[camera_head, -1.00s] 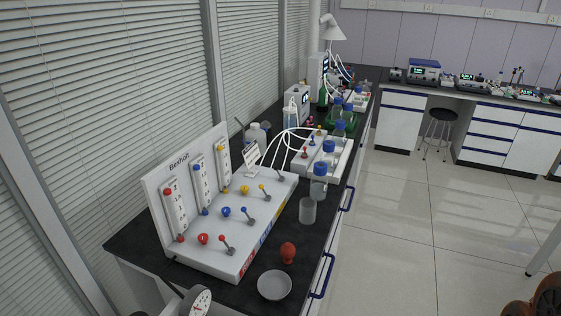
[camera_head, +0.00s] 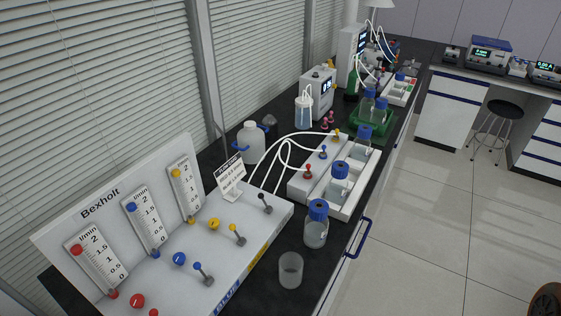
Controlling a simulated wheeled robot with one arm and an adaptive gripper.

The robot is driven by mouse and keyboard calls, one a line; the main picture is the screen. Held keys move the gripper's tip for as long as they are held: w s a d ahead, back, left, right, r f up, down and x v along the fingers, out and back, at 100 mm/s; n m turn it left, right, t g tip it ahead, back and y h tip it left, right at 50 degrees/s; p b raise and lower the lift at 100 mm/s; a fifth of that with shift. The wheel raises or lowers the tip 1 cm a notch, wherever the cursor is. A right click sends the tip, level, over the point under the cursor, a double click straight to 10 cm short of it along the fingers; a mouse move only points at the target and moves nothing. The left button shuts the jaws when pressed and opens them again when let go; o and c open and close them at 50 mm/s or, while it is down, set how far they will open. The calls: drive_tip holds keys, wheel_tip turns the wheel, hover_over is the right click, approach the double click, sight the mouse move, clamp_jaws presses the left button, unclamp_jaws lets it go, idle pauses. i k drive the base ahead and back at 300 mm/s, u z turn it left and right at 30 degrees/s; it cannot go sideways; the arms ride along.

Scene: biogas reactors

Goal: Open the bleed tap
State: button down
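The Bexholt flow panel (camera_head: 100,235) stands on the dark bench at left, with three upright flow tubes. Small levers stand along its sloping base: a blue-tipped lever (camera_head: 203,274), a yellow-tipped lever (camera_head: 238,234) and a dark-tipped lever (camera_head: 265,202) at the far end. A red tip (camera_head: 154,313) shows at the bottom edge. The dark-tipped lever may be the bleed tap; no label on it is readable. A small white sign (camera_head: 231,177) with dark print stands beside it, its text too small to read. My gripper is not in view.
Blue, yellow and red knobs sit beside the tubes. An empty glass beaker (camera_head: 290,270) and a blue-capped bottle (camera_head: 316,225) stand near the bench's front edge. Open floor (camera_head: 420,250) lies at right.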

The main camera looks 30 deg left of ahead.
sight(261, 195)
drive_tip(key=i, duration=1.3)
drive_tip(key=u, duration=3.9)
